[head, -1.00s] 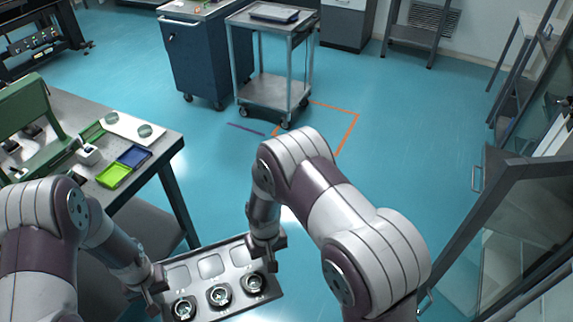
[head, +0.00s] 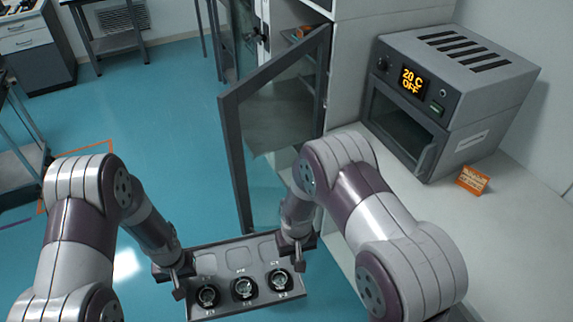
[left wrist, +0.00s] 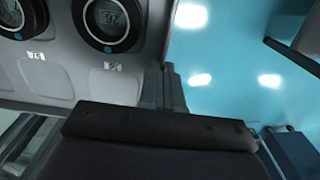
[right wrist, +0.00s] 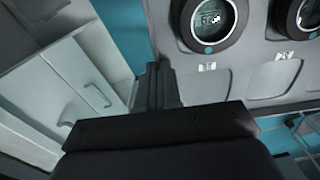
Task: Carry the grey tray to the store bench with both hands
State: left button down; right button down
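The grey tray (head: 239,253) is at the bottom centre of the head view, held off the floor. Three round dark instruments (head: 244,288) sit in its near row; the recesses of its far row look empty. My left gripper (head: 178,281) is shut on the tray's left end. My right gripper (head: 297,252) is shut on its right end. The wrist views show the tray (left wrist: 75,72) (right wrist: 235,82) at the fingers. A pale bench top (head: 510,235) is at the right; I cannot tell whether it is the store bench.
A grey oven (head: 455,85) reading "20 C OFF" and an orange sign (head: 473,180) stand on the pale bench top. A cabinet's glass door (head: 282,110) stands open just beyond the tray. Clear blue floor (head: 165,110) lies to the left.

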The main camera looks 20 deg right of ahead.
aim_at(518, 292)
jog(key=z, duration=2.3)
jog(key=i+z, duration=0.35)
jog(key=i, duration=0.65)
